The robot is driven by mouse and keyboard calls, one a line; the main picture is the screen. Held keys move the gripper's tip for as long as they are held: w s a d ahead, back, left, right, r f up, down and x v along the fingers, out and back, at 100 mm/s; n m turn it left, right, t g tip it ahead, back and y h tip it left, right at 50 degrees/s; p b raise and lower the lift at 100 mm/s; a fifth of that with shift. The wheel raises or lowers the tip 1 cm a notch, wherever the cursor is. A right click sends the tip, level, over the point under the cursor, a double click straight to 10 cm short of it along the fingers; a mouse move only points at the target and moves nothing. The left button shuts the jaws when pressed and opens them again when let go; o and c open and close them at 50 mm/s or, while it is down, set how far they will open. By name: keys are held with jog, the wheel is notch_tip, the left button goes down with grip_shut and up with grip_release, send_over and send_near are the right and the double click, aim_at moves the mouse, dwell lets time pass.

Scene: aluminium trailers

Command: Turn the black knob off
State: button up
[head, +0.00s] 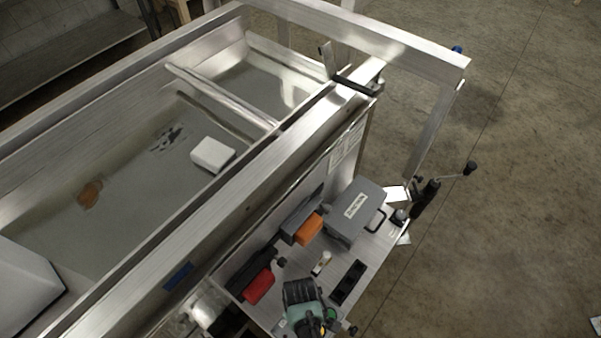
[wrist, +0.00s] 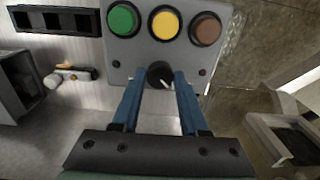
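The black knob (wrist: 160,73) sits low on a grey control panel (wrist: 150,47), below a row of green (wrist: 123,19), yellow (wrist: 165,22) and brown (wrist: 205,29) buttons. A white mark on the knob points to the lower right. My gripper (wrist: 159,75) has two blue fingers spread apart, with their tips on the left and right of the knob. Whether the fingertips touch the knob cannot be told. In the head view my gripper (head: 315,318) is at the bottom over the metal shelf; the knob is not visible there.
The shelf also carries a black slotted strip (head: 348,282), a grey case (head: 355,212), an orange-fronted item (head: 308,229) and a red item (head: 259,287). The trailer wall (head: 240,200) rises to the left. Open floor (head: 500,230) lies to the right.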

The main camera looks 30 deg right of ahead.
jog(key=o, duration=0.4)
notch_tip(320, 180, up, 13)
dwell(0.6)
dwell(0.4)
